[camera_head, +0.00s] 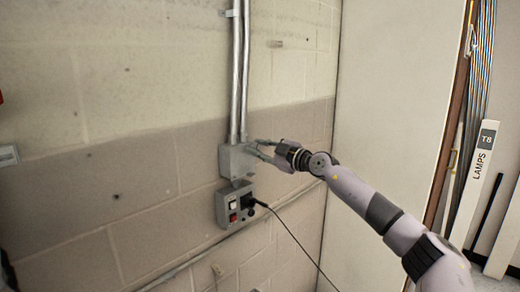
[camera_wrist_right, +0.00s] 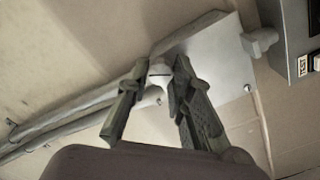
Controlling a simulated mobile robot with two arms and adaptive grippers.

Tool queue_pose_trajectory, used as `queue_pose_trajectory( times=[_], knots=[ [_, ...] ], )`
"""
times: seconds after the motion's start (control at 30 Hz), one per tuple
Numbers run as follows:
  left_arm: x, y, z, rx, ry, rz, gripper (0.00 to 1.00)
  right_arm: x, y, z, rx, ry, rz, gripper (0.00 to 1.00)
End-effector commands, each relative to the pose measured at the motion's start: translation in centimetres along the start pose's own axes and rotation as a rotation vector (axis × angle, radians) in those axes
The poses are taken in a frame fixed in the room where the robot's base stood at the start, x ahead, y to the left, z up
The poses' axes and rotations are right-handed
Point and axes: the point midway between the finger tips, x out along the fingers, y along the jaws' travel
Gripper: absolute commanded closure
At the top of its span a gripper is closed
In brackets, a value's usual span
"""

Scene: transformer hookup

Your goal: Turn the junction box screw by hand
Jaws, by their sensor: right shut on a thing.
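The grey junction box (camera_head: 236,161) is fixed to the block wall at the lower end of two vertical conduits. In the right wrist view its pale cover plate (camera_wrist_right: 217,72) lies tilted behind the fingers. My right gripper (camera_head: 259,150) reaches the front of the box from the right. In the wrist view its two dark fingers (camera_wrist_right: 160,68) are on either side of a small pale screw (camera_wrist_right: 159,74), shut on it. The screw is too small to make out in the head view. My left gripper is not in view.
A grey switch box (camera_head: 229,206) with a black plug and cable (camera_head: 285,226) hangs just below. Metal conduits (camera_head: 241,75) run up the wall. A pale panel (camera_head: 395,100) and a white "LAMPS" box (camera_head: 473,180) stand to the right.

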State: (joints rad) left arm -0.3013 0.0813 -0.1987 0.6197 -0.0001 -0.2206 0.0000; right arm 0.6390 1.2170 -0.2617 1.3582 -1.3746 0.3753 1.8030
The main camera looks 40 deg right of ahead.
Motion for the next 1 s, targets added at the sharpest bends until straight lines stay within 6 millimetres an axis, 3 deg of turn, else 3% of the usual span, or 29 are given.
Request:
queue_pose_trajectory(
  times=[0.1,0.57,1.0],
  knots=[
    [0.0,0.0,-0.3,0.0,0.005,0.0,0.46,0.0,-0.1,0.0,0.0,0.0,-0.001,1.0],
    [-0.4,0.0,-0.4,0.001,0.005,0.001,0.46,0.0,0.0,-0.1,-0.058,0.0,-0.002,1.0],
    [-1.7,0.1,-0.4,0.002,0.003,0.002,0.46,0.0,-0.1,0.0,-0.403,-0.001,-0.004,1.0]
  ],
)
